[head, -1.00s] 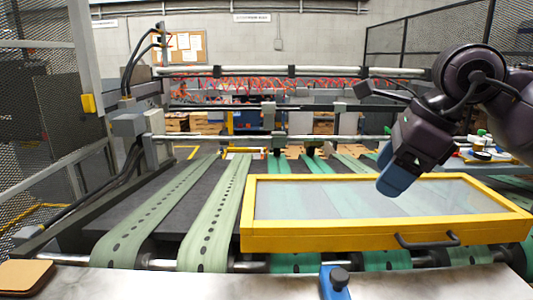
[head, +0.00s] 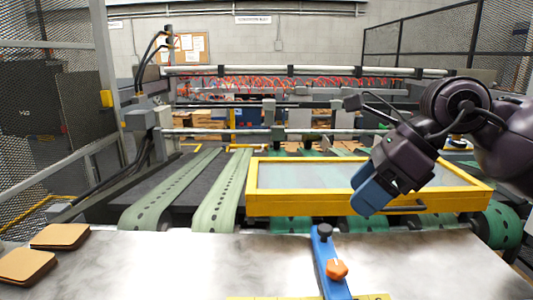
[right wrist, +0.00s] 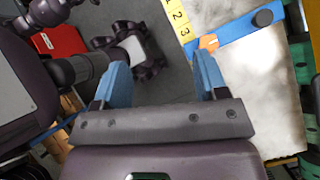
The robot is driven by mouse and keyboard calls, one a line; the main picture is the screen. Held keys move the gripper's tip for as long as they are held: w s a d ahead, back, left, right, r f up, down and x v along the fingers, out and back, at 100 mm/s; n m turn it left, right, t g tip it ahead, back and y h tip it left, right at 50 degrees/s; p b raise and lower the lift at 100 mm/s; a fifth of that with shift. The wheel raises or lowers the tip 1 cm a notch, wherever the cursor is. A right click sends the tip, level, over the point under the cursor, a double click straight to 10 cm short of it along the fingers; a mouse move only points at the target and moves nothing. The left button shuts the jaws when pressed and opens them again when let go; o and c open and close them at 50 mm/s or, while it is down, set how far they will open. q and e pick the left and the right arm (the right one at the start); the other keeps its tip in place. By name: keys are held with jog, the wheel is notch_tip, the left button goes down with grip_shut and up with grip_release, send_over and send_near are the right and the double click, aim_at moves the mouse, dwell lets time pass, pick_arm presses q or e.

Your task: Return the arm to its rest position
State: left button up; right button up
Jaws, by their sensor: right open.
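My right gripper (head: 368,192) is at the right of the head view, raised above the metal table and in front of the yellow-framed guard. Its blue fingers point down and to the left. In the right wrist view, its two blue fingers (right wrist: 160,80) are spread apart with nothing between them. My right arm comes in from the right edge of the head view with its elbow bent. My left gripper is not in view.
The metal table (head: 190,265) carries a blue bar (head: 325,262) with an orange knob, a yellow ruler strip (head: 375,297) and brown pad stacks (head: 60,236). Behind are green belts (head: 175,190) and the yellow-framed guard (head: 340,208). A red object (right wrist: 58,42) lies on the floor.

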jog(key=s+a+f+m+g+y, duration=0.1)
jog(key=s+a+m+g+y, duration=0.2)
jog(key=a+y, duration=0.55)
jog(key=w+d+f+n+t+h, duration=0.2)
jog(key=d+f+n+t+h, duration=0.7)
jog(key=n, duration=0.8)
jog(key=w+d+f+n+t+h, duration=0.1)
jog(key=d+f+n+t+h, duration=0.5)
jog(key=d+f+n+t, duration=0.7)
jog(key=s+f+m+g+h, duration=0.1)
jog(key=s+f+m+g, duration=0.1)
jog(key=s+f+g, duration=0.75)
jog(key=s+f+m+g+h, duration=0.1)
jog(key=s+f+m+g, duration=0.2)
jog(key=s+f+g, duration=0.7)
pick_arm(q)
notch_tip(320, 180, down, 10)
jog(key=b, duration=1)
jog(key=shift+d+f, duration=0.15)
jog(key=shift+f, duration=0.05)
pick_arm(e)
jog(key=w+f+t, duration=0.2)
jog(key=f+t, duration=0.3)
jog(key=f, duration=0.3)
jog(key=w+f+n+t+y, duration=0.1)
jog(key=w+f+t, duration=0.1)
jog(key=f+t, duration=0.3)
notch_tip(320, 180, down, 4)
jog(key=shift+a+f, duration=0.25)
jog(key=shift+a, duration=0.15)
